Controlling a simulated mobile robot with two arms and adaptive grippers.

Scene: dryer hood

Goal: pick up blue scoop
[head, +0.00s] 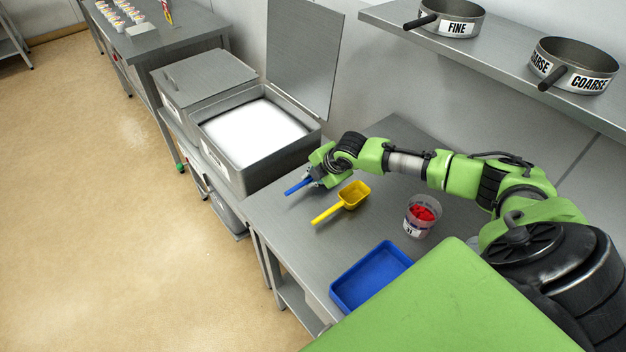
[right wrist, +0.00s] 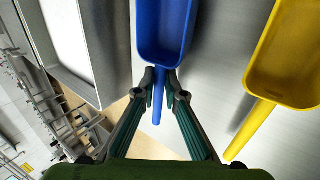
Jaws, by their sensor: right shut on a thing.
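The blue scoop (right wrist: 164,38) shows large at the top middle of the right wrist view. In the head view its blue handle (head: 297,187) sticks out to the left of my right gripper (head: 314,179), and the rest of it is hidden by the gripper. My right gripper is also in the right wrist view (right wrist: 160,88), with its two fingers shut on the scoop's handle. I cannot tell whether the scoop touches the table. My left gripper is not in view.
A yellow scoop (head: 354,194) lies close by on the steel table (head: 283,226). A tub (head: 421,218) with red contents and a blue tray (head: 340,291) are nearer. An open bin (head: 222,163) of white material stands at the left. Sieves (head: 575,66) sit on the shelf above.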

